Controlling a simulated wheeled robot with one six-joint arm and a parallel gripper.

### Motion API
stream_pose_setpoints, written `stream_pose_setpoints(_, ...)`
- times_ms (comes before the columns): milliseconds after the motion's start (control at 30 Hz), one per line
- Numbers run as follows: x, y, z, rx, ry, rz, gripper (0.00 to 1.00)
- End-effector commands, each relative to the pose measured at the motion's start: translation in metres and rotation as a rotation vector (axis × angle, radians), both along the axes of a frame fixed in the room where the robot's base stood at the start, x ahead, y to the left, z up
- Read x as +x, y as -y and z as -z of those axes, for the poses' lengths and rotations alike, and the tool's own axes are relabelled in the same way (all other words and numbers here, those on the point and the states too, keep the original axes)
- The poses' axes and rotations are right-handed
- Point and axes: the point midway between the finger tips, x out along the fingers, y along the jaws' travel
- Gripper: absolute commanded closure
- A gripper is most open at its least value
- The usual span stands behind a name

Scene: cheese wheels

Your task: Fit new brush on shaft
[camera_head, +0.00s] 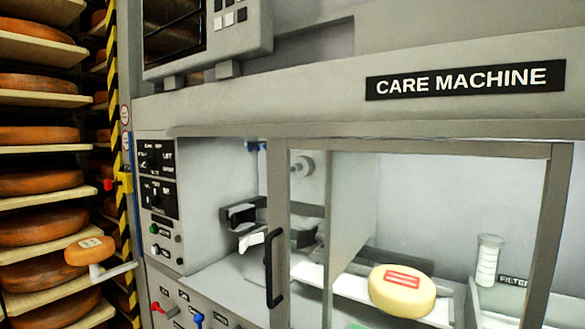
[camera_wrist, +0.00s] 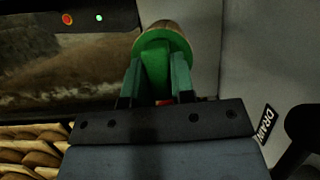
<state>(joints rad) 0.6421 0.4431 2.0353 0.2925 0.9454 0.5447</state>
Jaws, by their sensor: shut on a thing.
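In the wrist view my gripper (camera_wrist: 155,78) is shut on a green piece with a round green face and a tan-brown rim, which looks like the brush (camera_wrist: 165,36). The brush sticks out beyond the fingertips, and its far side is hidden. In the head view a grey round hub with a short stub (camera_head: 302,164) sits on the back wall inside the care machine; it may be the shaft, but I cannot be sure. I cannot make out my gripper or the brush in the head view.
A pale yellow cheese wheel (camera_head: 402,291) with a red label lies inside the machine behind a framed door with a black handle (camera_head: 272,268). A clear cylinder (camera_head: 487,262) stands at the right. Racks of orange cheese wheels (camera_head: 42,219) fill the left side.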

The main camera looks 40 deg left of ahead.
Motion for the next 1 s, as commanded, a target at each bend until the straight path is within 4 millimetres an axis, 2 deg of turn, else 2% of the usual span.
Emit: stream_pose_setpoints(1000, 0.000, 0.000, -0.034, -0.001, 0.001, 0.000, 1.00)
